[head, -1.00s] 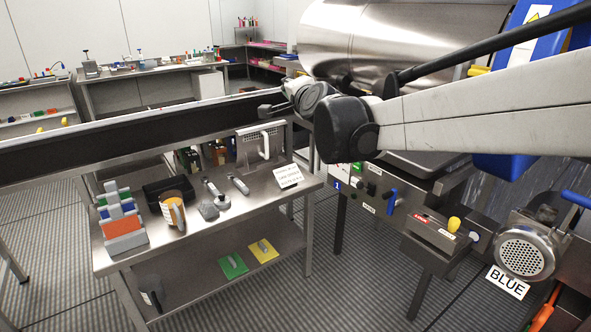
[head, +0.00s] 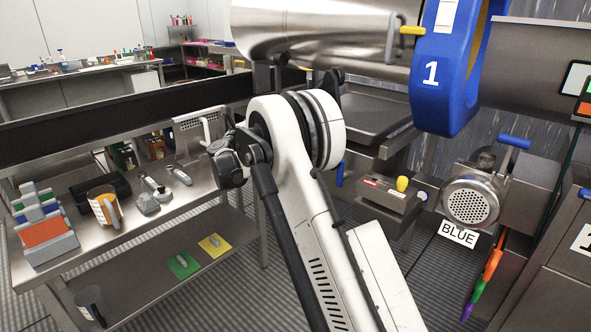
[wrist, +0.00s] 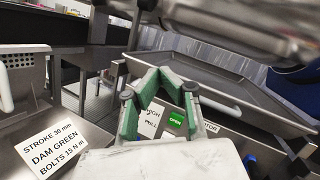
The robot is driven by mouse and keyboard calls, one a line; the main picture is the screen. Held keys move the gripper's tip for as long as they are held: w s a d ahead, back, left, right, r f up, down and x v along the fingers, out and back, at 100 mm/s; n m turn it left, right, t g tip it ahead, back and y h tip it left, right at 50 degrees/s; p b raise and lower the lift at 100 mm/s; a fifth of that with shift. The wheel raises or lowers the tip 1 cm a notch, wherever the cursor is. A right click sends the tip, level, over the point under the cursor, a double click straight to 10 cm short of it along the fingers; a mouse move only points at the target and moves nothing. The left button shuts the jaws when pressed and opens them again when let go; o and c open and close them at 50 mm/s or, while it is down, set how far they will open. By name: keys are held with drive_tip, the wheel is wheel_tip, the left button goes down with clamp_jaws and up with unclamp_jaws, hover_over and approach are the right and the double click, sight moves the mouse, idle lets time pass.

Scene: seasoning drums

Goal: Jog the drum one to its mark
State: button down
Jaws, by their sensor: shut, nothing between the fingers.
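Drum one is a steel drum (head: 310,35) at the top of the head view, with a blue ring (head: 447,75) marked "1" around its right part. I cannot make out its mark. My gripper (wrist: 160,78) shows in the wrist view with its green-lined fingers shut and empty. A small control box (head: 390,194) with a yellow knob (head: 403,184) sits below the drum in the head view. My arm hides part of the panel there.
A steel tray (wrist: 225,85) lies under the drum. A motor (head: 472,203) tagged "BLUE" stands at right.

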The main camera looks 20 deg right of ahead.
drive_tip(key=d+f+m+g+h+b, duration=0.1)
drive_tip(key=f+m, duration=0.4)
drive_tip(key=f, duration=0.7)
drive_tip(key=s+d+f+m+g+h+b, duration=0.1)
drive_tip(key=f+m+g, duration=0.4)
drive_tip(key=f, duration=0.7)
drive_tip(key=shift+s+d+f+g+b, duration=0.25)
drive_tip(key=shift+d+g+b, duration=0.45)
drive_tip(key=shift+d, duration=0.4)
drive_tip(key=b+x, duration=0.3)
drive_tip(key=x, duration=1.1)
drive_tip(key=shift+r+b, duration=0.15)
drive_tip(key=shift+b, duration=0.2)
drive_tip(key=shift+s, duration=0.1)
